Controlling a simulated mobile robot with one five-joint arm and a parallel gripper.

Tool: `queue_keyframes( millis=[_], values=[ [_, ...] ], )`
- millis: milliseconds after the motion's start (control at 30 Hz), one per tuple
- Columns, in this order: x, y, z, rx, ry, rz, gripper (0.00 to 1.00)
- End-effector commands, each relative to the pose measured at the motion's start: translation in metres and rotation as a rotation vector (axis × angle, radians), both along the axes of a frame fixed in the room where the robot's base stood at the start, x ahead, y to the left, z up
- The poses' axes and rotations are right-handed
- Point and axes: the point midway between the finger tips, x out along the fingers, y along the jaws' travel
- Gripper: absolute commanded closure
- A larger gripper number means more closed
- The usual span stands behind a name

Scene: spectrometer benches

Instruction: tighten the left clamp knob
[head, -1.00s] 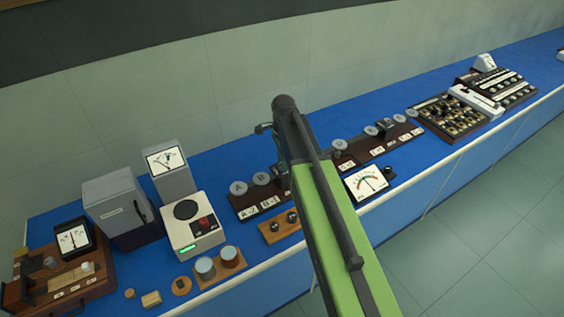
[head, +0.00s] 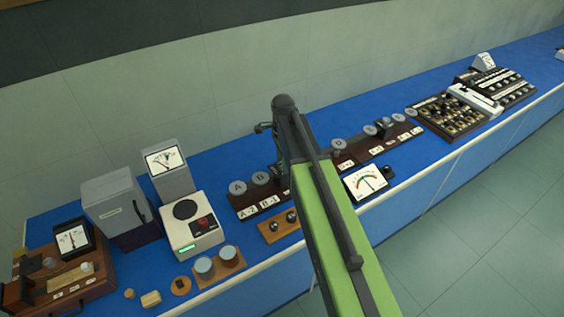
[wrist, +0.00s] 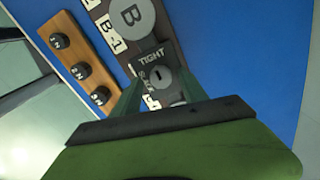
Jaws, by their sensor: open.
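In the wrist view a round grey knob (wrist: 163,80) with a short dark mark sits on a dark plate lettered TIGHT (wrist: 152,57), beside a large grey disc marked B (wrist: 132,14). My gripper (wrist: 158,84) is open, its green fingers reaching toward the knob, one on either side. I cannot tell whether they touch it. In the head view the left dark board (head: 246,207) carries discs A (head: 237,188) and B (head: 260,179). My arm hides the knob and most of the gripper there.
A wooden strip with several black knobs (wrist: 80,70) lies close beside the board. A white box (head: 192,232) and a grey cabinet (head: 115,200) stand to the left. A meter (head: 364,183) and a second dark board (head: 390,145) are to the right. Blue bench shows between them.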

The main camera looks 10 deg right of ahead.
Motion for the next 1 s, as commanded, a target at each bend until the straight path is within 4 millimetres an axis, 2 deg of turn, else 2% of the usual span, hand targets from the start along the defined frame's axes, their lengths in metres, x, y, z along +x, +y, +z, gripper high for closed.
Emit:
queue_keyframes(
  millis=[167, 367, 900, 1000],
  values=[
    [0.0, 0.0, 0.004, 0.001, -0.001, 0.001, 0.5],
    [0.001, 0.001, 0.029, 0.001, -0.002, 0.001, 0.5],
    [0.0, 0.001, 0.151, 0.0, 0.0, 0.0, 0.5],
    [-0.001, 0.001, 0.168, 0.0, 0.0, 0.0, 0.5]
  ],
)
